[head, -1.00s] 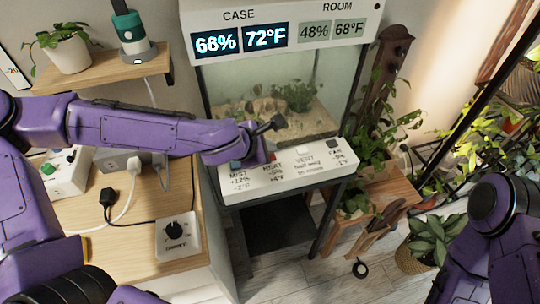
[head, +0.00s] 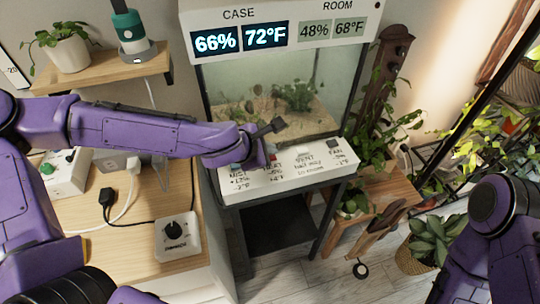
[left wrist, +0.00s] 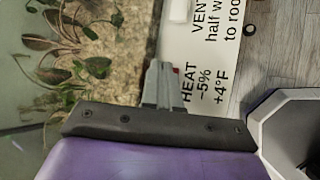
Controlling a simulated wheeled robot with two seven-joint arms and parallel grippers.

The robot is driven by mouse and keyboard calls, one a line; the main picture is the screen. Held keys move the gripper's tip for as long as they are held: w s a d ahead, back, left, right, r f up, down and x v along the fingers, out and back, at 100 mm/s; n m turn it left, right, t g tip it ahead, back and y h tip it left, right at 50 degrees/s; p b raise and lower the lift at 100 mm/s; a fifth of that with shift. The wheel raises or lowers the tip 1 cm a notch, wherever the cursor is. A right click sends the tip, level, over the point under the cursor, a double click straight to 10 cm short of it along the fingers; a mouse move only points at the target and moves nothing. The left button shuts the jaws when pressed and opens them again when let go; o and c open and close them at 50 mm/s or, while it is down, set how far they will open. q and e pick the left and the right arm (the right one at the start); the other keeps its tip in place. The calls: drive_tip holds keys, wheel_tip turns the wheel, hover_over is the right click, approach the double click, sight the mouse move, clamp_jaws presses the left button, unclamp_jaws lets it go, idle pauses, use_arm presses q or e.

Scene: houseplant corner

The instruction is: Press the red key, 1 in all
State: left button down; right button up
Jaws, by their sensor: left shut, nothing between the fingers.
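The red key (head: 273,157) is on the white key panel below the glass case, above the HEAT label. Only a small part of it shows beside my left gripper (head: 265,156). In the left wrist view the left gripper (left wrist: 163,72) is shut and empty, its fingertips over the panel at the HEAT label. A sliver of the red key (left wrist: 176,71) shows right beside the tips. The fingers hide most of it, so I cannot tell whether they touch it or whether it is pressed. My right arm is at the right edge; its gripper is out of view.
A white key (head: 303,153), a dark key (head: 333,144) and a bluish key (head: 236,165) share the panel. The case display (head: 240,40) reads 66% and 72°F. A wooden counter (head: 130,256) with a dial box (head: 177,237) is at left.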

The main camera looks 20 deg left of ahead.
use_arm(q)
drive_tip(key=shift+f, duration=0.4)
idle(0.6)
drive_tip(key=shift+r+p, duration=0.7)
drive_tip(key=shift+r, duration=0.15)
wheel_tip(320, 180, up, 5)
drive_tip(key=p, duration=0.5)
drive_tip(key=shift+r, duration=0.1)
drive_tip(key=shift+f, duration=0.2)
idle(1.5)
